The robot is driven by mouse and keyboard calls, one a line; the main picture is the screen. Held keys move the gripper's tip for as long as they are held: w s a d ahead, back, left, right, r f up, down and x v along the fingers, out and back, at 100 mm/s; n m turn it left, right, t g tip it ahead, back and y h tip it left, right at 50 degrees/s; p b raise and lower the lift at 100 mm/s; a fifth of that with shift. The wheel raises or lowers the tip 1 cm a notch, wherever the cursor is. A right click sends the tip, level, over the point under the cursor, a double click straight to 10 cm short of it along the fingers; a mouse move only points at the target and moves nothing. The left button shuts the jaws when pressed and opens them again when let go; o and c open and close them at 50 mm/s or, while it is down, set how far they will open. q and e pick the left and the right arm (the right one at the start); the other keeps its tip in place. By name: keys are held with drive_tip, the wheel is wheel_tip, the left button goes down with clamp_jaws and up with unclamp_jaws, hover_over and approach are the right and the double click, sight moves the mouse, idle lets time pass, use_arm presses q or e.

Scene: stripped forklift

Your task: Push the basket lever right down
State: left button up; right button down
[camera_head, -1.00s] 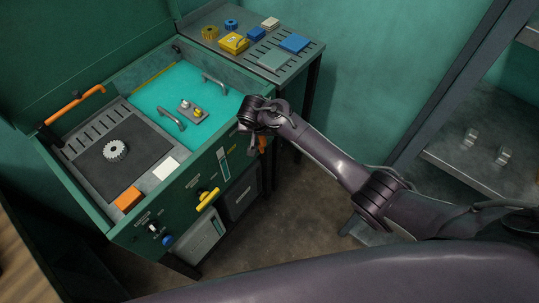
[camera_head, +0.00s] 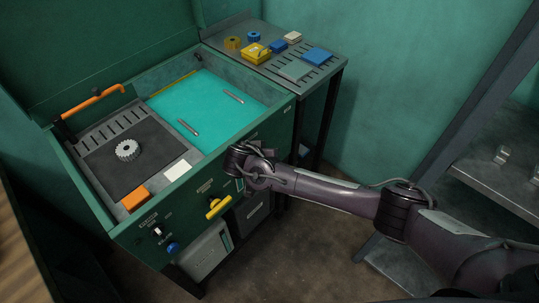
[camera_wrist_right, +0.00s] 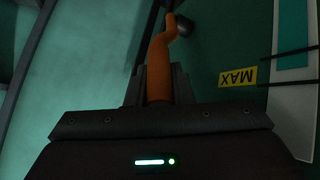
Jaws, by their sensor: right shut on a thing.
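The orange basket lever (camera_wrist_right: 158,70) shows in the right wrist view, between the two fingers of my right gripper (camera_wrist_right: 158,88), which is shut on it. A yellow MAX label (camera_wrist_right: 238,77) is beside it. In the head view my right gripper (camera_head: 250,168) is low at the front panel of the green washing station (camera_head: 268,135), and the lever is hidden behind it. Two grey basket handles (camera_head: 188,127) (camera_head: 233,97) show only as thin bars at the surface of the turquoise liquid (camera_head: 207,107). The rest of the basket is hidden. My left gripper is out of view.
A gear (camera_head: 127,150) lies on a dark mat left of the tank. A yellow handle (camera_head: 217,207) sticks out of the front panel, just left of my right gripper. A side table (camera_head: 325,75) with small parts stands behind right.

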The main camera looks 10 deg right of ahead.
drive_tip(key=shift+s+f, duration=0.4)
drive_tip(key=shift+f, duration=0.1)
drive_tip(key=c, duration=1.5)
unclamp_jaws()
drive_tip(key=shift+c, duration=0.2)
drive_tip(key=shift+o, duration=1.1)
drive_tip(key=shift+r, duration=0.1)
drive_tip(key=shift+o, duration=0.2)
drive_tip(key=shift+r, duration=0.15)
drive_tip(key=shift+w+a, duration=0.1)
drive_tip(key=b+v, duration=0.1)
drive_tip(key=v, duration=0.6)
drive_tip(key=shift+s+a+r, duration=0.15)
drive_tip(key=shift+s+r, duration=0.1)
